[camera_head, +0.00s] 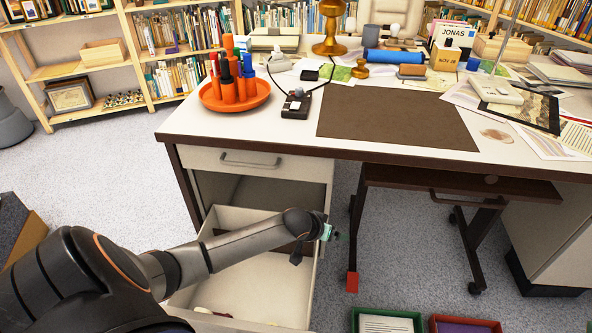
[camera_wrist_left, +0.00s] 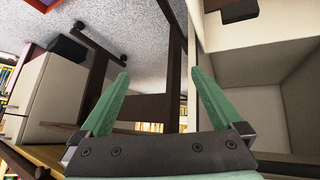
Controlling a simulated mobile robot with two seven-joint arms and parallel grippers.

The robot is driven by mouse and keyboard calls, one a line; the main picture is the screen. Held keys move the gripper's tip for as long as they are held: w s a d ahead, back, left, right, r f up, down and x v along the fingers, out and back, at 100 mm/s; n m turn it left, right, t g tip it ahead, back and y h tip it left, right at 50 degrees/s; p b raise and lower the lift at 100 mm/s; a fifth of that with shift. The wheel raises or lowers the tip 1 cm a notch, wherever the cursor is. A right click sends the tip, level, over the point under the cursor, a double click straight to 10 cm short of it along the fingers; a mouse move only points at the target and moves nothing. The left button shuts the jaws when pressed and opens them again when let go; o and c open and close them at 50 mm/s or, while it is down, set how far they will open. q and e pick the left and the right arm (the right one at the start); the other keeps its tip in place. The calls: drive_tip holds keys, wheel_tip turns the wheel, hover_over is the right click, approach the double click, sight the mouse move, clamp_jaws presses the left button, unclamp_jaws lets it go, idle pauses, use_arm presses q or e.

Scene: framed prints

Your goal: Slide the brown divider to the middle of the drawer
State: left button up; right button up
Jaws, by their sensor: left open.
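The open lower drawer (camera_head: 240,217) is pale, under the left side of the desk. A dark brown piece, seemingly the brown divider (camera_head: 286,248), shows in it beneath my left forearm; the arm hides much of it. In the left wrist view, a dark brown piece (camera_wrist_left: 238,10) lies at the top edge, inside the pale drawer (camera_wrist_left: 262,50). My left gripper (camera_head: 327,232) is at the drawer's right side wall. Its green fingers (camera_wrist_left: 160,72) are open and empty, near that wall. Whether they touch it I cannot tell. My right gripper is not in view.
The closed upper drawer (camera_head: 240,162) and the desk top (camera_head: 280,135) overhang the back of the open drawer. A dark low table (camera_head: 450,185) stands to the right. Green (camera_head: 385,322) and red (camera_head: 465,325) bins stand on the floor. Carpet lies between.

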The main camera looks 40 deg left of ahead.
use_arm(q)
drive_tip(key=s+a+f+n+g+y, duration=0.1)
drive_tip(key=a+n+g, duration=0.1)
drive_tip(key=a, duration=0.3)
drive_tip(key=s+a+f+n+g+y, duration=0.1)
drive_tip(key=s+a+f+n+g, duration=0.1)
drive_tip(key=a, duration=0.3)
drive_tip(key=shift+a+b+x, duration=0.2)
drive_tip(key=shift+b+x, duration=2.05)
drive_tip(key=shift+x, duration=0.75)
drive_tip(key=shift+a+b+x, duration=0.2)
drive_tip(key=shift+b+x, duration=2.05)
drive_tip(key=shift+x, duration=0.75)
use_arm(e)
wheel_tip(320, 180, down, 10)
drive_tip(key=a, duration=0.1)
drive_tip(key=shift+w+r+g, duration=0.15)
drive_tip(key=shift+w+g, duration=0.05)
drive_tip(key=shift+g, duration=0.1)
use_arm(q)
drive_tip(key=shift+r, duration=0.1)
drive_tip(key=shift+c, duration=0.2)
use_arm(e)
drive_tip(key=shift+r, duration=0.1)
use_arm(q)
drive_tip(key=c, duration=0.3)
clamp_jaws()
